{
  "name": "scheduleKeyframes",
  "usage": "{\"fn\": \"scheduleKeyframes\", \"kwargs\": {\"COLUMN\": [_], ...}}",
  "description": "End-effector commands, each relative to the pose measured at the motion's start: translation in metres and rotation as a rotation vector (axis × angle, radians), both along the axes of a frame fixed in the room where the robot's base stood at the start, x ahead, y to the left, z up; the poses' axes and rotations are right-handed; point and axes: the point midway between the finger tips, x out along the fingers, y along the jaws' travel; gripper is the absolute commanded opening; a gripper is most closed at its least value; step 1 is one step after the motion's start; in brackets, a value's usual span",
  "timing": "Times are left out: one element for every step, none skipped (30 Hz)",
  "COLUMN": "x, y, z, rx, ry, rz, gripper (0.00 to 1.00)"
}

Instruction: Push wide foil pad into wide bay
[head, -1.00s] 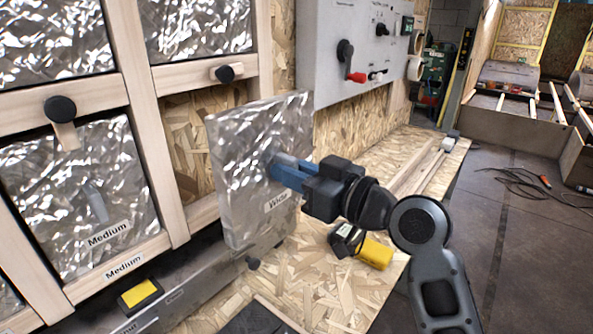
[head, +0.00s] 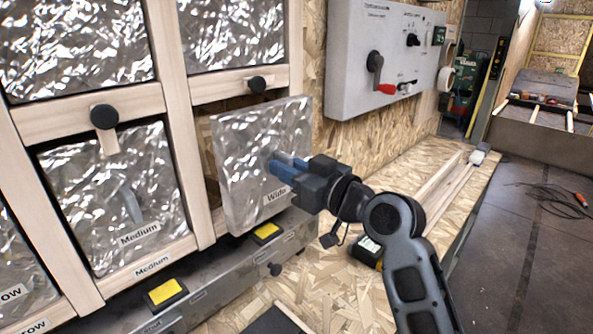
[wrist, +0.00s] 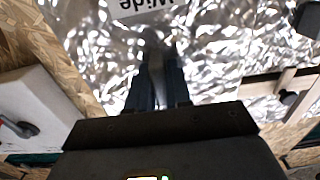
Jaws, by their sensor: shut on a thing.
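The wide foil pad (head: 240,150) is a silvery slab labelled "Wide". It stands upright in front of the wide bay (head: 203,118), a wood-framed opening whose upper left part shows beside the pad. The pad hides most of the bay, and I cannot tell whether its back edge is inside the frame. My gripper (head: 283,170) is shut on the tab at the middle of the pad's face. The wrist view also shows the blue fingers (wrist: 158,85) on the tab, with the pad (wrist: 225,55) filling the area beyond.
A medium foil pad (head: 85,190) fills the bay to the left. Black turn-knobs (head: 257,84) sit on the frame rails. A grey control box (head: 350,60) with a red-handled lever is on the wall at right. Wood strips (head: 455,185) lie on the bench.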

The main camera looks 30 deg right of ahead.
Motion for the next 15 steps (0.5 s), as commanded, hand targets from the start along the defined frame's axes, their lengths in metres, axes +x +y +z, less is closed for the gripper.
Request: {"fn": "scheduleKeyframes", "kwargs": {"x": [0.004,0.006,0.008,0.011,0.013,0.016,0.018,0.019,0.022,0.024,0.026,0.029,0.031,0.033,0.036], "y": [0.002,0.002,0.003,0.004,0.004,0.005,0.006,0.006,0.007,0.008,0.008,0.009,0.01,0.011,0.012], "z": [0.0,0.001,0.001,0.001,0.001,0.001,0.001,0.001,0.0,0.0,0.0,0.001,0.001,0.001,0.0], "rx": [0.0,0.0,0.0,0.001,0.002,0.001,0.001,0.001,0.001,0.001,0.001,0.0,0.0,0.0,0.0], "ry": [0.0,0.0,-0.001,-0.002,-0.002,-0.001,-0.001,-0.001,-0.001,0.0,0.0,-0.001,-0.001,-0.001,-0.001], "rz": [0.001,0.001,0.001,0.001,0.0,0.0,0.0,0.0,0.0,0.0,0.0,0.0,0.0,0.0,0.0], "gripper": [0.0,0.0,0.0,0.0,0.0,0.0,0.0,0.0,0.0,0.0,0.0,0.0,0.0,0.0,0.0]}}
